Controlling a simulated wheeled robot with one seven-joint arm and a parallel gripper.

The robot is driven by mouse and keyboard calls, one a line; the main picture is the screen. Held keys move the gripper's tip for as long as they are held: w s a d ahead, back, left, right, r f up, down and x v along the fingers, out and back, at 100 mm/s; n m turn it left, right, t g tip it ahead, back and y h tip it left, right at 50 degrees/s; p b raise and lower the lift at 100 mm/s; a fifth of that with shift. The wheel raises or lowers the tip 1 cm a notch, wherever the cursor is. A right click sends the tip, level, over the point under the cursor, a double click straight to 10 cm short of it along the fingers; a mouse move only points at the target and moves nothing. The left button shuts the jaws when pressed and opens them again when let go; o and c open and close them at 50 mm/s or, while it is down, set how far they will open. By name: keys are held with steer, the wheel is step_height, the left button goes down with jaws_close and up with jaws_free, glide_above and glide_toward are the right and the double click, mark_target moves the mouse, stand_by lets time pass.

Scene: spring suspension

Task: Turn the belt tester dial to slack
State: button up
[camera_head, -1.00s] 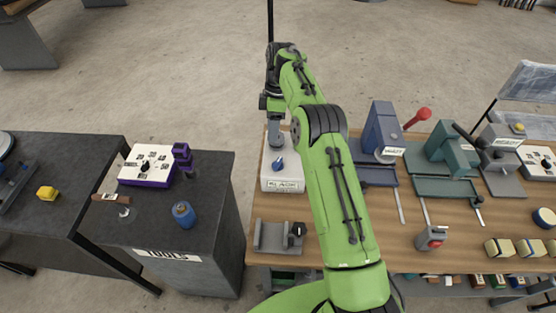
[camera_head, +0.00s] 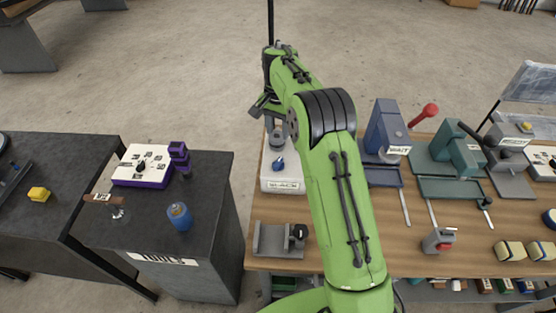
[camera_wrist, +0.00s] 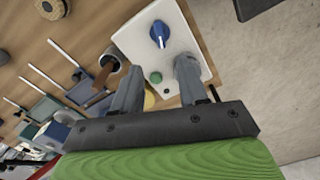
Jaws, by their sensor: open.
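A white box with a blue dial (camera_head: 278,164) stands at the left end of the wooden bench. A second white panel with a black dial (camera_head: 142,165) and purple base stands on the dark table at left. Which one is the belt tester I cannot tell for sure.
A grey bracket with a black knob (camera_head: 281,240) sits in front of the white box. Blue (camera_head: 386,135) and green (camera_head: 460,155) bench devices stand to the right, beyond my arm. A blue can (camera_head: 179,216) is on the dark table. Open floor lies behind the bench.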

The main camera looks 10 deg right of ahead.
mark_target(278, 161)
step_height(278, 161, down, 14)
steer(key=shift+r+b, duration=0.2)
steer(key=shift+b, duration=0.5)
steer(key=shift+c, duration=0.4)
jaws_close()
